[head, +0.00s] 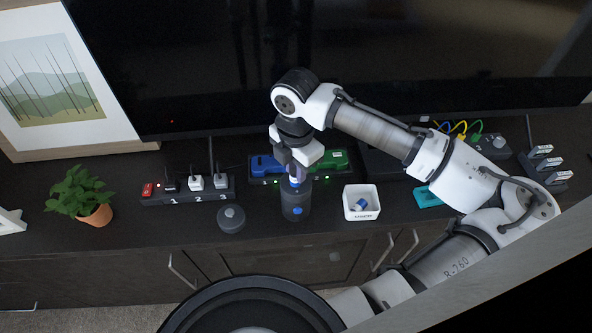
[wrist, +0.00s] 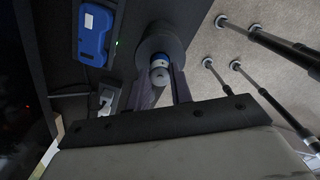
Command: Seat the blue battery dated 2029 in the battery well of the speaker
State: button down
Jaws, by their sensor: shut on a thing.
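The speaker (head: 296,207) is a dark upright cylinder on the cabinet top, with a blue spot on its front. My gripper (head: 295,174) is directly above it, pointing down. It is shut on a small battery (wrist: 160,73) with a blue band and a pale grey end, seen between the fingers in the wrist view. The dark round speaker top (wrist: 172,46) shows just beyond it. I cannot tell whether the battery's lower end is inside the well. The well is hidden, and no date is readable on the battery.
A round grey cap-like piece (head: 231,218) lies left of the speaker. A white box (head: 361,212) holding a blue-and-white piece stands right. Behind are a charger with a blue pack (head: 266,164) and a green pack (head: 333,159), and a numbered power strip (head: 190,195). The cabinet's front edge is close.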

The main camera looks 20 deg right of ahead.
jog(key=shift+f, duration=1.1)
jog(key=shift+f, duration=0.1)
jog(key=shift+f, duration=0.15)
jog(key=c, duration=1.2)
grip_release()
jog(key=shift+c, duration=0.2)
